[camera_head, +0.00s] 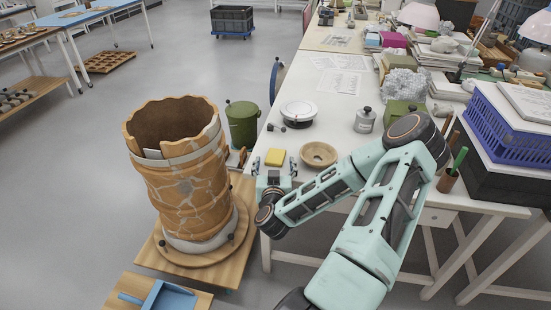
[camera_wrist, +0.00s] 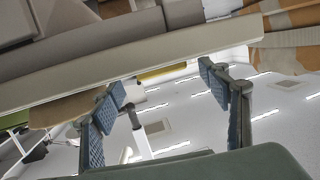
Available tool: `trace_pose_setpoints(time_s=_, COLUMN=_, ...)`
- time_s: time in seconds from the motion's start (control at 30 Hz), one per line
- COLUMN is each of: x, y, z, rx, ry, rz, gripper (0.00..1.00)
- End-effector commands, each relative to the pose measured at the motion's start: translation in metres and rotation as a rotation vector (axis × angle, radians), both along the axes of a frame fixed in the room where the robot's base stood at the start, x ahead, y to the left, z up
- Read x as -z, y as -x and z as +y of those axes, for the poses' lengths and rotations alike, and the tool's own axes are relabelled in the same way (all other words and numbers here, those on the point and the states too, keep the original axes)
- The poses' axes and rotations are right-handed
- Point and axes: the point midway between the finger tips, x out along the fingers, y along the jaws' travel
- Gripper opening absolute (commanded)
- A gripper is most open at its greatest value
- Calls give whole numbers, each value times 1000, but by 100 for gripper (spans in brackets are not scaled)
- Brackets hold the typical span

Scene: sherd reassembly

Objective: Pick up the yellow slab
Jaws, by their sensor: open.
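The yellow slab (camera_head: 275,157) lies on the white table (camera_head: 345,100) near its left front corner. In the wrist view, which is upside down, the slab (camera_wrist: 162,70) shows as a thin yellow strip just past the pale table edge. My gripper (camera_head: 274,163) is open at the near side of the slab. Its two blue padded fingers stand apart, one on either side of the slab in the picture. In the wrist view the gripper (camera_wrist: 163,80) has empty space between its fingers. I cannot tell whether either finger touches the slab.
A wooden bowl (camera_head: 318,154) sits just right of the slab. A white round dish (camera_head: 299,114) and a small grey jar (camera_head: 365,120) stand farther back. A large cracked orange vessel (camera_head: 185,185) stands on a wooden stand at left. A green bin (camera_head: 242,124) is behind it.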

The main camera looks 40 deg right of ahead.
Motion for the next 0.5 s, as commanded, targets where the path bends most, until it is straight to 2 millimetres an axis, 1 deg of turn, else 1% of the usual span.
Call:
trace_pose_setpoints(time_s=0.03, x=2, y=-6, z=-5, rx=5, ry=-2, rz=-3, gripper=69)
trace_pose_setpoints(time_s=0.1, x=5, y=-13, z=-10, rx=2, ry=-1, rz=-1, gripper=69)
trace_pose_setpoints(time_s=0.2, x=5, y=-19, z=-14, rx=0, ry=-1, rz=-1, gripper=69)
trace_pose_setpoints(time_s=0.43, x=5, y=-20, z=-15, rx=-1, ry=1, rz=0, gripper=69)
trace_pose_setpoints(time_s=0.47, x=5, y=-20, z=-15, rx=-1, ry=1, rz=0, gripper=67)
trace_pose_setpoints(time_s=0.5, x=5, y=-19, z=-15, rx=-1, ry=1, rz=0, gripper=63)
